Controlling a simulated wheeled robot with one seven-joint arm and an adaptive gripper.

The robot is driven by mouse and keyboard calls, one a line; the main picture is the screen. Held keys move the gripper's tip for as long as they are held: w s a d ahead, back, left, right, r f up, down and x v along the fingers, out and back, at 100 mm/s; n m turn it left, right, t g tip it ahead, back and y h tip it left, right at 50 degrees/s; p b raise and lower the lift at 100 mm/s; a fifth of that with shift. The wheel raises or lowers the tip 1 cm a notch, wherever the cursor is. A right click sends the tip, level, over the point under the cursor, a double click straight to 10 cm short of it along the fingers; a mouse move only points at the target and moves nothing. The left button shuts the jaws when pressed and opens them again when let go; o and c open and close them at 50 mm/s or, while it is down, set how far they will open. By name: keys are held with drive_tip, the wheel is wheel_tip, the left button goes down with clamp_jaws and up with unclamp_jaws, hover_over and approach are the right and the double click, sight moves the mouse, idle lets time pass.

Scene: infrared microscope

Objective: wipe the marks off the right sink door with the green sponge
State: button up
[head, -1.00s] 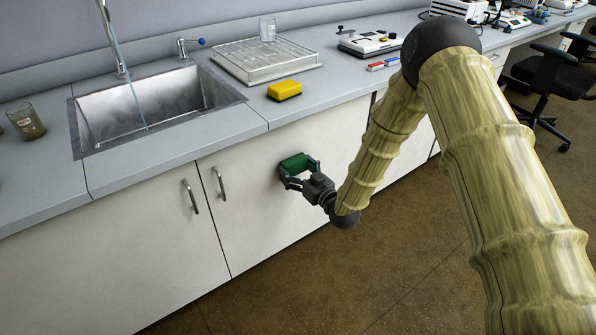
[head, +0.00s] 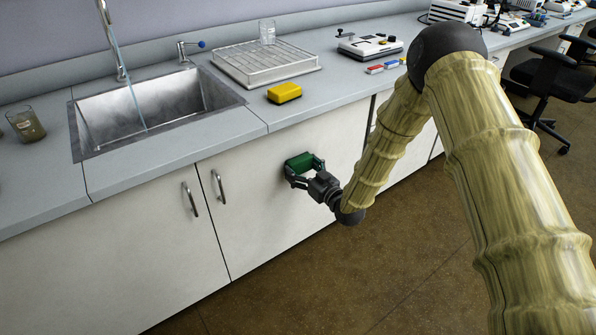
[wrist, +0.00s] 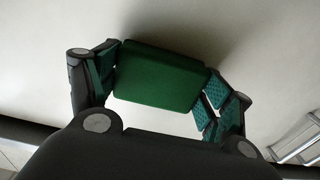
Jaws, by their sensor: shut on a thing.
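The green sponge (head: 299,163) is held at the front of the right sink door (head: 262,205), in its upper middle part. It also fills the middle of the wrist view (wrist: 158,75). My gripper (head: 304,168) is shut on the sponge, with one finger on each side of it. The sponge's far face is close to the door; I cannot tell if it touches. No marks show on the visible part of the door; the area behind the sponge and gripper is hidden. The door's metal handle (head: 218,187) is left of the gripper.
The counter holds a yellow sponge (head: 285,92), a drying rack (head: 264,64), a beaker (head: 267,32) and the sink (head: 155,108) with water running. The left door's handle (head: 190,199) sticks out. Open floor (head: 330,285) lies before the cabinet.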

drive_tip(key=shift+w+d, duration=0.45)
drive_tip(key=shift+d, duration=0.15)
drive_tip(key=shift+a, duration=0.1)
drive_tip(key=shift+s+a+r+p, duration=0.15)
drive_tip(key=shift+s+a, duration=0.2)
drive_tip(key=shift+a, duration=0.25)
drive_tip(key=shift+s+a+f+p, duration=0.15)
drive_tip(key=shift+s+a, duration=0.15)
drive_tip(key=shift+a, duration=0.3)
drive_tip(key=shift+s+a+r, duration=0.1)
drive_tip(key=shift+s+a, duration=0.3)
drive_tip(key=shift+a, duration=0.3)
drive_tip(key=shift+c, duration=0.7)
drive_tip(key=shift+s, duration=0.1)
